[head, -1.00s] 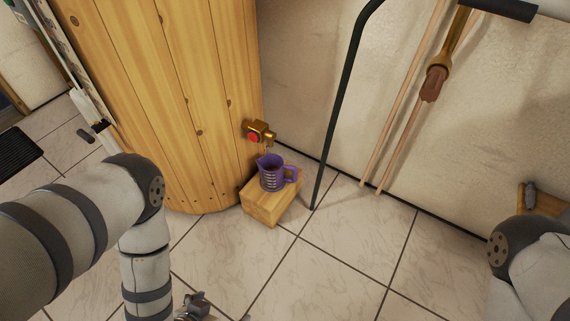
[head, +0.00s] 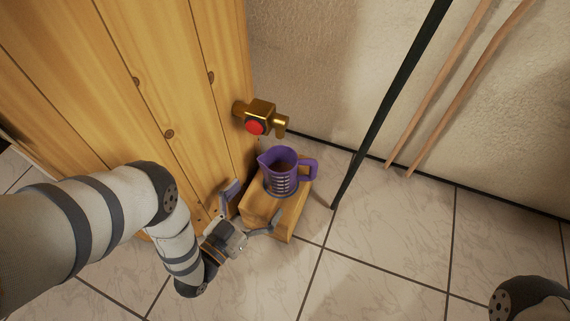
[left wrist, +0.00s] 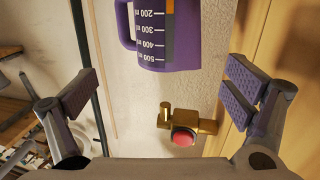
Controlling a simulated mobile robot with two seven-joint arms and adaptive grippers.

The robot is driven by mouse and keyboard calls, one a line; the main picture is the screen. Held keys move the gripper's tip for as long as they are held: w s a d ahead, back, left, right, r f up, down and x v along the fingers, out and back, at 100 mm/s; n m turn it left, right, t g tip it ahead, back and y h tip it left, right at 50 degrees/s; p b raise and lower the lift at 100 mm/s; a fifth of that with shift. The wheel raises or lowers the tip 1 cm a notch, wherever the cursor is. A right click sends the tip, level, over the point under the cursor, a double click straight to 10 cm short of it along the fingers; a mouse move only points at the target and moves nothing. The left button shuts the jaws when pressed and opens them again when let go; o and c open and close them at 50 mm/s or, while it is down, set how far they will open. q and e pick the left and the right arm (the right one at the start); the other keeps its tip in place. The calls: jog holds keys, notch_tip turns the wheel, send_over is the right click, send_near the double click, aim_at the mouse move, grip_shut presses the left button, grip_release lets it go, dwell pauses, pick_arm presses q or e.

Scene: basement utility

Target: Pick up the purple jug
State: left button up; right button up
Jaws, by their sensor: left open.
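The purple jug (head: 282,174) stands upright on a small wooden block (head: 262,207) on the tiled floor, its handle to the right. Grey measuring marks show on its side. My left gripper (head: 252,205) is open beside the block, in front and to the left of the jug, fingers apart and not touching it. In the left wrist view the jug (left wrist: 170,40) appears upside down at the top, beyond and between the open fingers (left wrist: 160,95). My right gripper is not in view; only part of my right arm shows at the lower right.
A dark pole (head: 385,115) and thin wooden sticks (head: 455,90) lean on the wall to the right. The floor at front right is clear.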

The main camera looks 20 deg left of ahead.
aim_at(282, 162)
pick_arm(q)
jog(key=b+x, duration=0.1)
jog(key=x, duration=0.3)
jog(key=b+x, duration=0.1)
jog(key=x, duration=0.3)
jog(key=b+x, duration=0.2)
jog(key=x, duration=0.2)
jog(key=shift+w+a+r, duration=0.2)
jog(key=shift+w+a, duration=0.05)
jog(key=shift+a, duration=0.05)
jog(key=shift+r, duration=0.1)
jog(key=c, duration=1.7)
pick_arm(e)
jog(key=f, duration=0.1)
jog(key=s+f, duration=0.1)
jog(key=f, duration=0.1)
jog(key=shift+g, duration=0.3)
